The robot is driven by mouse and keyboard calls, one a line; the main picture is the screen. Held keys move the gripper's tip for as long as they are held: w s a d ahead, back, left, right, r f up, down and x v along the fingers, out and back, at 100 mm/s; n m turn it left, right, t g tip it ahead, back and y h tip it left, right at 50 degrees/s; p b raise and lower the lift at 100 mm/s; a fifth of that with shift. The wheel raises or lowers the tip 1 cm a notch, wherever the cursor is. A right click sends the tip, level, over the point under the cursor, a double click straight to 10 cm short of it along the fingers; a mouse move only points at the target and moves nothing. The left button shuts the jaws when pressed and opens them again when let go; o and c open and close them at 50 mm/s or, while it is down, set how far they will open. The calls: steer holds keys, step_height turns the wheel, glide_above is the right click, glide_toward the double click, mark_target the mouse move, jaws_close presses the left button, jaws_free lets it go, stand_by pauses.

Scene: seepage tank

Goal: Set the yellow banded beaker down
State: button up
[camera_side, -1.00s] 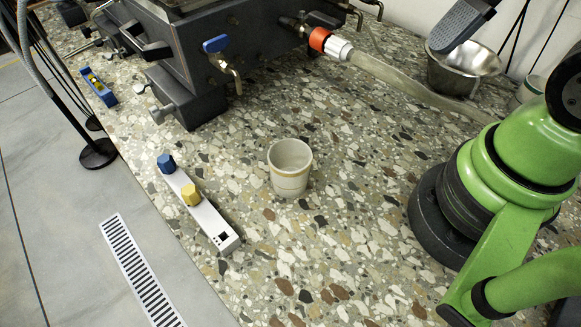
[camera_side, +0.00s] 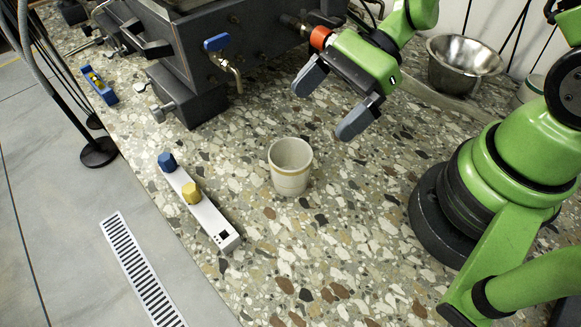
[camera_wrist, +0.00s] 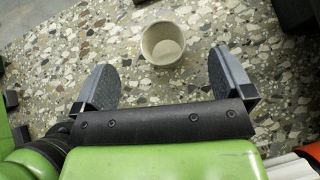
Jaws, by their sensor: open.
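The beaker (camera_side: 290,168) is a cream cup with a yellowish band low on its side. It stands upright on the speckled stone counter in the side view, with its open mouth up. My gripper (camera_side: 333,106) is open and empty, above the counter, behind and to the right of the beaker. In the wrist view the beaker (camera_wrist: 162,45) shows ahead of the gap between my two dark fingers (camera_wrist: 163,72), apart from both. The inside of the beaker looks empty.
A white bar with blue and yellow knobs (camera_side: 205,215) lies left of the beaker. The dark tank (camera_side: 215,60) with a blue-handled tap (camera_side: 217,43) stands behind. A metal bowl (camera_side: 462,65) is at the back right. The counter in front of the beaker is clear.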

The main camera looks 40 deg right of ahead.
glide_toward(274, 174)
steer(key=shift+d+f+x, duration=0.1)
steer(key=shift+f+x, duration=0.05)
steer(key=shift+x, duration=1.45)
steer(key=shift+d+f+x, duration=0.1)
steer(key=shift+d+x, duration=0.05)
steer(key=shift+x, duration=1.5)
steer(key=shift+w, duration=0.15)
steer(key=c, duration=1.1)
steer(key=shift+o, duration=0.2)
steer(key=shift+r, duration=0.1)
